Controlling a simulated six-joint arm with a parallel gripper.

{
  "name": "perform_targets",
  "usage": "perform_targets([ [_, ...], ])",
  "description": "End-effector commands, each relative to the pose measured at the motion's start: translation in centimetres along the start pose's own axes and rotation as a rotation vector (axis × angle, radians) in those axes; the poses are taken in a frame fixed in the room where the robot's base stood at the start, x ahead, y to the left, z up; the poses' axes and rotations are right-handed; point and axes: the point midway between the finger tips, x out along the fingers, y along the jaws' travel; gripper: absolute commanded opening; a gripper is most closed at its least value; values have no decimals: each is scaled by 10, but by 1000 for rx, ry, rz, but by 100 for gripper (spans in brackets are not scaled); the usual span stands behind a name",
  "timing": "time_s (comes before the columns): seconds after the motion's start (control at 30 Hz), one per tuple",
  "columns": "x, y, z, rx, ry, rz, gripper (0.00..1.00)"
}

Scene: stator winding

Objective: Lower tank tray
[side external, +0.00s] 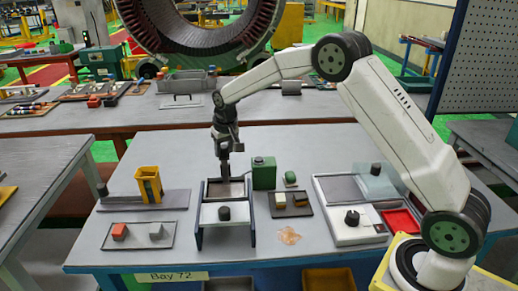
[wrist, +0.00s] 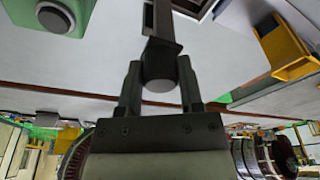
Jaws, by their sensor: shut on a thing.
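In the side view my gripper (side external: 225,171) points down over the back part of a dark-sided tank (side external: 198,228) at the middle of the bench. It is shut on a dark handle with a grey round end. In the wrist view the handle (wrist: 160,40) runs up from between the fingers (wrist: 158,88). A grey tray-like part (side external: 238,189) lies below the gripper, between the tank's sides; I cannot tell how deep it sits. A white plate (side external: 205,214) with a black knob (side external: 224,213) covers the front part of the tank.
A green box (side external: 264,173) stands close to the right of the tank, also in the wrist view (wrist: 75,12). A yellow holder (side external: 149,184) stands left. A tray with red and grey blocks (side external: 138,243) lies front left.

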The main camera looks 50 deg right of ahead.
Motion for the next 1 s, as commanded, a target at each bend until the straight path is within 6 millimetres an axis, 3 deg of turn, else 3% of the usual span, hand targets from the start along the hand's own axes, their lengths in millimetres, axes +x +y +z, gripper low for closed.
perform_targets([
  [0.87, 30, 0, 6, -1, 2, -1, 14],
  [0.9, 29, 0, 5, -1, 3, -1, 60],
  [0.97, 29, 0, 5, -1, 3, -1, 79],
  [1.0, 29, 0, 6, -1, 2, -1, 79],
])
